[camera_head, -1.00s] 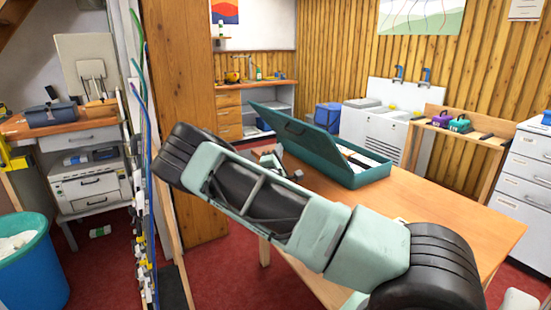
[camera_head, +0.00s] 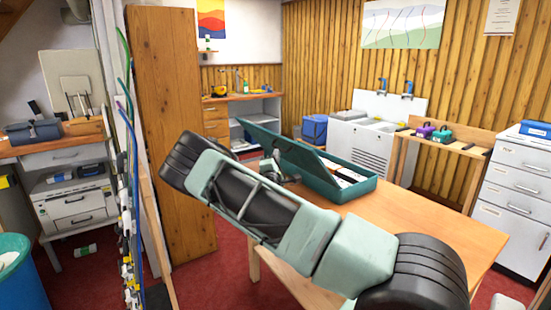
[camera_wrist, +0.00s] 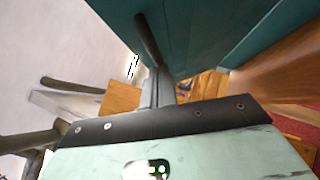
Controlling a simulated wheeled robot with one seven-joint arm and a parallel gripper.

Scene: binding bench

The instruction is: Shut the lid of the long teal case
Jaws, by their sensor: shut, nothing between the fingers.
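The long teal case (camera_head: 345,193) lies on the wooden table, with pale contents partly showing inside. Its lid (camera_head: 290,150) is raised at a slant, neither upright nor shut. My gripper (camera_head: 272,168) is at the near left side of the case, close by the lid and partly hidden by my arm. In the wrist view a teal face of the case (camera_wrist: 220,35) fills the top right, close beside the dark fingers (camera_wrist: 152,75). The fingers are shut and empty. I cannot tell whether they touch the case.
The wooden table (camera_head: 440,225) is clear to the right of the case. A tall wooden panel (camera_head: 170,120) stands left of my arm. Beyond the table are a white sink unit (camera_head: 352,140) and a narrow bench (camera_head: 440,142) with small coloured items. Red carpet (camera_head: 215,275) is open at the left.

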